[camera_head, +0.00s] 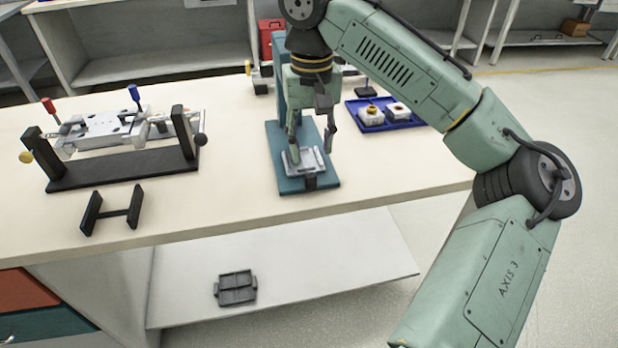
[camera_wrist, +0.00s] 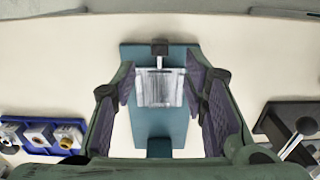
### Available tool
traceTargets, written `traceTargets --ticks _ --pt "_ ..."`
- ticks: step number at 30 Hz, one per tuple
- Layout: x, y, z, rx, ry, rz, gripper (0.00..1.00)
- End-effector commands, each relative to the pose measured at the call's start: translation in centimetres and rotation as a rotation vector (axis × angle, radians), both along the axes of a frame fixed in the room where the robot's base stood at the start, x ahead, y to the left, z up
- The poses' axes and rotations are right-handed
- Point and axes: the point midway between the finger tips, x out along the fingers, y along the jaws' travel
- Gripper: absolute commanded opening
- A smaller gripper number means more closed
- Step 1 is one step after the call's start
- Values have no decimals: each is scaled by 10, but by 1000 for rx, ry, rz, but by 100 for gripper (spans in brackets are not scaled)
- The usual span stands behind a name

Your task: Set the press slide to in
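The press (camera_head: 281,90) is a teal column on a teal base plate (camera_wrist: 150,125) on the bench. Its slide (camera_head: 303,161) is a silvery plate lying toward the front end of the base, out from the column. A black knob (camera_wrist: 160,47) sits on a short rod at the slide's front. My gripper (camera_head: 310,150) is above the base, pointing down, with its fingers apart on either side of the slide. The wrist view shows the slide (camera_wrist: 162,92) between the finger pads; I cannot tell whether they touch it.
A black stand (camera_head: 125,168) with a silvery fixture and red and blue levers stands at left. A black H-shaped piece (camera_head: 113,214) lies before it. A blue tray (camera_head: 385,122) with white blocks is right of the press. A grey tray (camera_head: 236,288) lies on the lower shelf.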

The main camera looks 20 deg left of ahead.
Motion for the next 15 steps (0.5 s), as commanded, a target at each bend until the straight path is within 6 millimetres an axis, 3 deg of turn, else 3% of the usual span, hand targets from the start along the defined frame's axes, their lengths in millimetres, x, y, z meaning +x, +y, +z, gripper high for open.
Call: traceTargets --ticks 9,15 --pt "0 -1 -60 -1 0 -1 40" --pt "0 0 -82 -1 -1 -1 40"
